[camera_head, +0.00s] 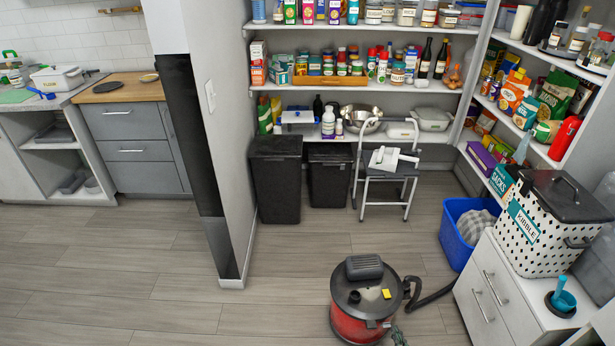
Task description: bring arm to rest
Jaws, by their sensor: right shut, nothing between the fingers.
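My left gripper is not in view.
A red and black canister vacuum (352,318) stands on the floor, its hose curving right. A white drawer cabinet (488,294) with a spotted kibble bin (535,232) stands at right. A blue bin (455,232) sits behind. Floor at left is clear.

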